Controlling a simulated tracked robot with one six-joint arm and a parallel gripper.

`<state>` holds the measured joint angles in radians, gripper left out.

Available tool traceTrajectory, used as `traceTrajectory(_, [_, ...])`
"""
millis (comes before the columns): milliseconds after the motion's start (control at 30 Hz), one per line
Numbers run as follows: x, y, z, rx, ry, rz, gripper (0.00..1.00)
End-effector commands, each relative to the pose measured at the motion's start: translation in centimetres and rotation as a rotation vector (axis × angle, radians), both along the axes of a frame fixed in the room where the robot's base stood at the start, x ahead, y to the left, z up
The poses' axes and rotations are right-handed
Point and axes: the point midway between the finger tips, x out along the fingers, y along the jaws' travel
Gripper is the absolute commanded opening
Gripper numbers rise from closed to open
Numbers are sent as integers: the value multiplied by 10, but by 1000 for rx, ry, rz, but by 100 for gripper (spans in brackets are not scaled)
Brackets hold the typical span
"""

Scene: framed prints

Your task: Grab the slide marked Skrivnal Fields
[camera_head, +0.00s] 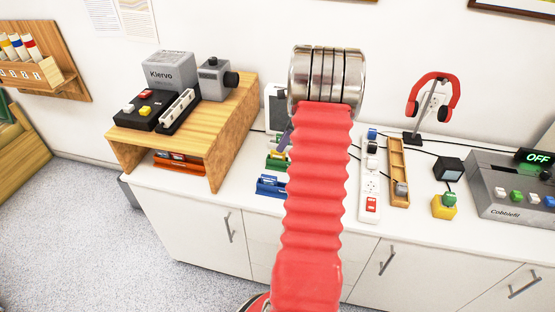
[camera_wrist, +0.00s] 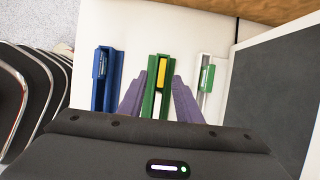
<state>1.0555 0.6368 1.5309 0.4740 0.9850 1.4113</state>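Three slim holders show in the wrist view: a blue one (camera_wrist: 97,101), a green one (camera_wrist: 147,103) and a white one (camera_wrist: 203,104). The blue holder has a blue slide (camera_wrist: 102,64), the green one a yellow slide (camera_wrist: 161,73), and the white one a green-and-white slide (camera_wrist: 208,76). Any lettering is too small to read, so I cannot tell which is Skrivnal Fields. My gripper (camera_wrist: 159,80) is open, its purple fingers on either side of the green holder, with nothing visibly held. In the head view my arm partly hides the holders; the blue holder (camera_head: 270,186) shows.
A wooden shelf (camera_head: 226,128) stands left of the holders, with an orange rack (camera_head: 180,163) beneath. A power strip (camera_head: 370,190), wooden tray (camera_head: 397,160), headphone stand (camera_head: 413,138) and grey console (camera_head: 510,190) stand right. A dark panel (camera_wrist: 270,90) is close right in the wrist view.

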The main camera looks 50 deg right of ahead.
Motion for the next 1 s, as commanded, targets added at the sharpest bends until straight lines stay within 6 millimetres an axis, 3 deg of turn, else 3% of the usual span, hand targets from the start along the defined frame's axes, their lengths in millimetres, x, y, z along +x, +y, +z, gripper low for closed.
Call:
traceTrajectory(367, [1, 0, -3, 0, 0, -1, 31])
traceTrajectory(733, [12, 1, -44, 1, 1, -1, 31])
traceTrajectory(1000, [15, 2, -51, -1, 0, 0, 31])
